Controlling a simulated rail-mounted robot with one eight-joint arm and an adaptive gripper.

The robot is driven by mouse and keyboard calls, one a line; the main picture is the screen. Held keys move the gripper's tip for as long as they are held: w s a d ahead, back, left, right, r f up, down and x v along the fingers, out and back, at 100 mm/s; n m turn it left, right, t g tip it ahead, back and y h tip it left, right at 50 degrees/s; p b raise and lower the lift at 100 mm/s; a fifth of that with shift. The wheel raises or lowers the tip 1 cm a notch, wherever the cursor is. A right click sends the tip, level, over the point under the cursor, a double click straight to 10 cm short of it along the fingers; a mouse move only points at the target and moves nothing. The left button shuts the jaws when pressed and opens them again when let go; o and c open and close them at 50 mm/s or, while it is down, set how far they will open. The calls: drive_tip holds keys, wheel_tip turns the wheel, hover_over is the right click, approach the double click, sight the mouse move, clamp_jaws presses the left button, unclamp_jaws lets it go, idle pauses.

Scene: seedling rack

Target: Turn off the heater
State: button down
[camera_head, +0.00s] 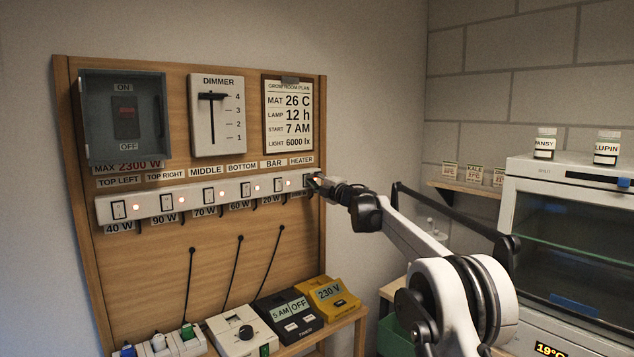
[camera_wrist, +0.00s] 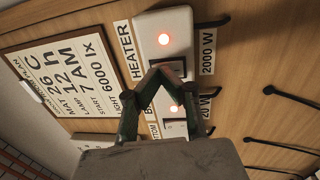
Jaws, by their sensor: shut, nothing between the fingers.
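The heater switch (camera_head: 308,180) is the rightmost rocker on a white switch strip (camera_head: 150,204), under the label HEATER. My gripper (camera_head: 317,182) is at this right end of the strip, with its fingers shut and empty. In the wrist view, my gripper (camera_wrist: 165,72) has its fingertips together over the heater switch, which they mostly hide; I cannot tell whether they touch it.
The bar switch (camera_wrist: 175,126) is close to my fingers, with its red lamp lit. A dimmer (camera_head: 216,115), a grey main-switch box (camera_head: 92,115) and a plan sheet (camera_head: 288,116) hang above the strip. Plug-in devices (camera_head: 287,314) stand below. A glass-fronted cabinet (camera_head: 568,235) is at right.

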drive_tip(key=shift+w+a, duration=0.1)
drive_tip(key=shift+w, duration=0.05)
idle(0.3)
drive_tip(key=shift+w+a+r, duration=0.1)
drive_tip(key=shift+w, duration=0.05)
drive_tip(key=s+d+r+b, duration=0.1)
drive_tip(key=s+d+b, duration=0.2)
drive_tip(key=s+d, duration=0.6)
drive_tip(key=shift+s+d+r, duration=0.25)
drive_tip(key=shift+s+r, duration=0.15)
drive_tip(key=shift+s, duration=0.2)
